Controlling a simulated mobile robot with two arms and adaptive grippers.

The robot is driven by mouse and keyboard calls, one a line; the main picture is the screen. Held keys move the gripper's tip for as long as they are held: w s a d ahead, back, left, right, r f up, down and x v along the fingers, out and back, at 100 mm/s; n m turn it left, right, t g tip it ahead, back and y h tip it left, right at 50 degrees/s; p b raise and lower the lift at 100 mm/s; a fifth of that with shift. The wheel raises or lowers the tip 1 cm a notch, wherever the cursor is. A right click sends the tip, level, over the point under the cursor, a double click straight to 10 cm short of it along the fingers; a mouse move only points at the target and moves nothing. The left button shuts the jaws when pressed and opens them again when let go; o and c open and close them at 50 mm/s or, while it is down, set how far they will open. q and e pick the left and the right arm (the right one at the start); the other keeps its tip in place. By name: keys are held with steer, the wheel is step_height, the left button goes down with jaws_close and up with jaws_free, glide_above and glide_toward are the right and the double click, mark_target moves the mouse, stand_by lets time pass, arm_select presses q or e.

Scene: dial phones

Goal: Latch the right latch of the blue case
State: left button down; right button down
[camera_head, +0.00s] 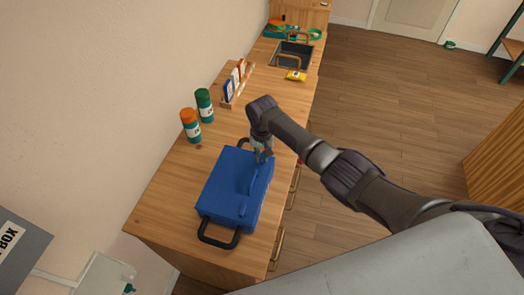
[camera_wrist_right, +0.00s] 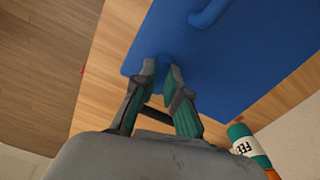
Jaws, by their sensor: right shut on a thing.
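The blue case (camera_head: 222,185) lies on the wooden counter, with a black handle (camera_head: 217,236) at its near end and another at its far end. My right gripper (camera_head: 262,155) is at the case's far right corner. In the right wrist view, the case (camera_wrist_right: 245,65) fills the upper right, and the fingertips of my right gripper (camera_wrist_right: 161,76) close around a small blue part at its edge, which seems to be the right latch. The fingers mostly cover this part, so its exact position cannot be told. My left gripper is not in view.
An orange-capped bottle (camera_head: 191,127) and a green-capped bottle (camera_head: 205,106) stand beyond the case near the wall. A wooden rack (camera_head: 238,84), a yellow item (camera_head: 296,76) and a sink (camera_head: 291,55) lie farther along. The counter's right edge is close to the case.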

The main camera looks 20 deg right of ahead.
mark_target(262, 157)
steer(key=shift+r+m+p, duration=0.1)
steer(key=shift+m+p, duration=0.6)
steer(key=shift+m, duration=0.7)
steer(key=c, duration=1.2)
jaws_free()
step_height(262, 157, up, 12)
